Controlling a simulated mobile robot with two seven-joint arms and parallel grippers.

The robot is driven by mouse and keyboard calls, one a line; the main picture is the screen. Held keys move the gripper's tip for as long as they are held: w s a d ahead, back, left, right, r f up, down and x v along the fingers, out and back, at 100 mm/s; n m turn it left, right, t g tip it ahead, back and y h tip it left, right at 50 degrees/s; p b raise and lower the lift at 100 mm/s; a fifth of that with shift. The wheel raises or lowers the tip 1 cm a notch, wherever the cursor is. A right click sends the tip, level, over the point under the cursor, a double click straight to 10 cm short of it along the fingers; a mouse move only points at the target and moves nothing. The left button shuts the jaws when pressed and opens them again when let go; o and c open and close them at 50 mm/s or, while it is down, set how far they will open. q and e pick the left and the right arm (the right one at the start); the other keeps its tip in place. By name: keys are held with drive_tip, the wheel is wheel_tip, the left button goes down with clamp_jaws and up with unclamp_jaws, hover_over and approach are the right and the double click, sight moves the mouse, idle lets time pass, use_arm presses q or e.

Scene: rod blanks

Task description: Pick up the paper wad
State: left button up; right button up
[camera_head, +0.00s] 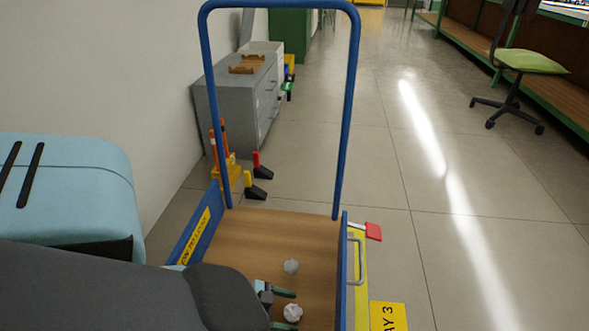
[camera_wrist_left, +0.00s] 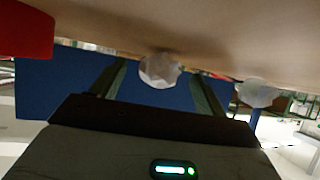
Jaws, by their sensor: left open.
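A crumpled white paper wad (camera_head: 293,313) lies on the wooden bed of a blue-framed cart, and it also shows in the left wrist view (camera_wrist_left: 159,71). My left gripper (camera_head: 294,308) is open low over the bed, its dark green fingers on either side of this wad. In the left wrist view the wad is between the fingertips (camera_wrist_left: 157,67). Whether either finger touches it I cannot tell. A second, greyer wad (camera_head: 291,266) lies farther up the bed, outside the fingers; it shows right of them in the wrist view (camera_wrist_left: 258,92). My right gripper is not in view.
The cart bed (camera_head: 265,232) has low blue sides and a tall blue handle frame (camera_head: 346,120) at its far end. Bare wood surrounds the wads. A grey cabinet (camera_head: 233,100) stands by the wall. A green chair (camera_head: 530,62) is far right.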

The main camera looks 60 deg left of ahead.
sight(287, 309)
use_arm(q)
drive_tip(key=shift+w, duration=0.1)
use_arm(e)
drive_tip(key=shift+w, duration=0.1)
use_arm(q)
drive_tip(key=shift+c, duration=0.8)
drive_tip(key=c, duration=0.9)
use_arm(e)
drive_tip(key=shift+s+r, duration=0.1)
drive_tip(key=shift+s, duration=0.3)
use_arm(q)
drive_tip(key=shift+o, duration=0.2)
